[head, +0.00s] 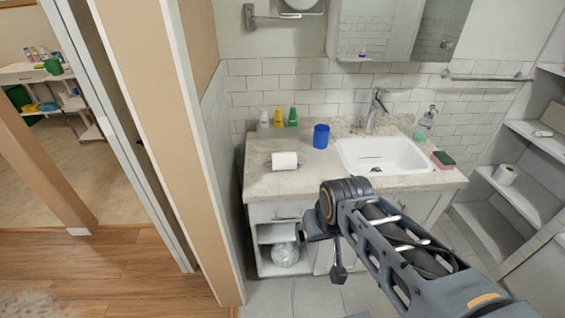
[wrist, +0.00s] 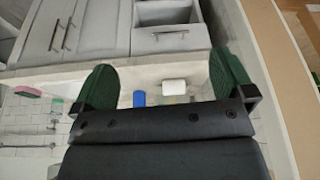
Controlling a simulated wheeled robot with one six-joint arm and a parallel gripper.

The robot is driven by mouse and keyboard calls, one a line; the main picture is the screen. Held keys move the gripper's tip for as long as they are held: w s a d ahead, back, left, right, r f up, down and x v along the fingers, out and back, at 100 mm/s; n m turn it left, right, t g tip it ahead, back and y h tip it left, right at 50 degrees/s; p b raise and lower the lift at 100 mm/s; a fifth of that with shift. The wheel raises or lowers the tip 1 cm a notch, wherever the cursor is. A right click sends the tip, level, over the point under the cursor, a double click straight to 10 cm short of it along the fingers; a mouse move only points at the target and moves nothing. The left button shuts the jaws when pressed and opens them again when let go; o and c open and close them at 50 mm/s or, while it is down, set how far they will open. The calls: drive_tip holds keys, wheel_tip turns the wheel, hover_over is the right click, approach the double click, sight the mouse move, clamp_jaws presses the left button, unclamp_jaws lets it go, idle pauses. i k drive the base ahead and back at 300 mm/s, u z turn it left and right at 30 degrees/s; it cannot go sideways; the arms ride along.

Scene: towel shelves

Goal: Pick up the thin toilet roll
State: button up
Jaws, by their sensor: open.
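A white toilet roll (head: 284,161) lies on its side on the counter, left of the blue cup. It also shows in the wrist view (wrist: 174,86), between my fingers but beyond them. Another white roll (head: 505,174) sits on a right-hand shelf, and a small flat white item (head: 543,133), perhaps a thin roll, lies on the shelf above. I cannot tell for certain which is the thin one. My gripper (wrist: 163,75) is open and empty, its green fingers apart. In the head view my arm's end is in front of the counter, apart from every roll.
The counter (head: 323,184) holds a blue cup (head: 321,136), several bottles, a sink (head: 382,156), a soap dispenser (head: 425,125) and a sponge (head: 443,160). A door frame and wall edge (head: 170,140) stand at left. Open shelves (head: 515,198) line the right side.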

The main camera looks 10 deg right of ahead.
sight(281, 161)
drive_tip(key=z, duration=0.85)
drive_tip(key=i, duration=0.8)
drive_tip(key=u, duration=2.55)
